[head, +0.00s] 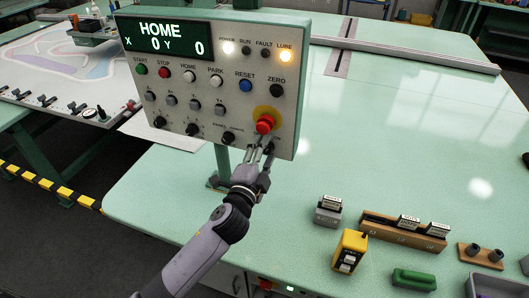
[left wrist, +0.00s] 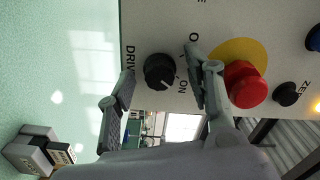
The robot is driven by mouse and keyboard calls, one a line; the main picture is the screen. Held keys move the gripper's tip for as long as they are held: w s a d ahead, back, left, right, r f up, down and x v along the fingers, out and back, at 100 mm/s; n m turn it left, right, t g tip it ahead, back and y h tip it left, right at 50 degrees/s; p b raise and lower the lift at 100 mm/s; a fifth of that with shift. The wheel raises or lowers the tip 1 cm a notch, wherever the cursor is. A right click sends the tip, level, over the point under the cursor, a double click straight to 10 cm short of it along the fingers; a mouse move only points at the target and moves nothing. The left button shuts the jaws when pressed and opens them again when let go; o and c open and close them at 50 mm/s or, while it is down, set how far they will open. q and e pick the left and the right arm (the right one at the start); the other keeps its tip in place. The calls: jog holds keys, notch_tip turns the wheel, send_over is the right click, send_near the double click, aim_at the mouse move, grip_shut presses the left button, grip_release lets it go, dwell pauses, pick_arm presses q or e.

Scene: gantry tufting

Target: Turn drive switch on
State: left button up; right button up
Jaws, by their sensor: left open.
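The grey control panel (head: 215,110) shows HOME with X 0 and Y 0; its POWER and LUBE lamps are lit, RUN and FAULT dark. In the left wrist view the drive switch (left wrist: 159,71) is a round black knob with a white mark, beside the words DRIVE and ON; another label is partly hidden by a finger. I cannot tell the knob's exact setting. My left gripper (head: 262,148) is open at the panel's lower right, a finger on either side of the knob; contact is unclear. In the head view the gripper mostly hides the knob. My right gripper is out of view.
The red emergency stop (head: 265,124) on its yellow disc sits just above my left fingers, very close to one.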

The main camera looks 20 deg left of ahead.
pick_arm(q)
jog(key=s, duration=1.2)
jog(key=shift+a, duration=0.25)
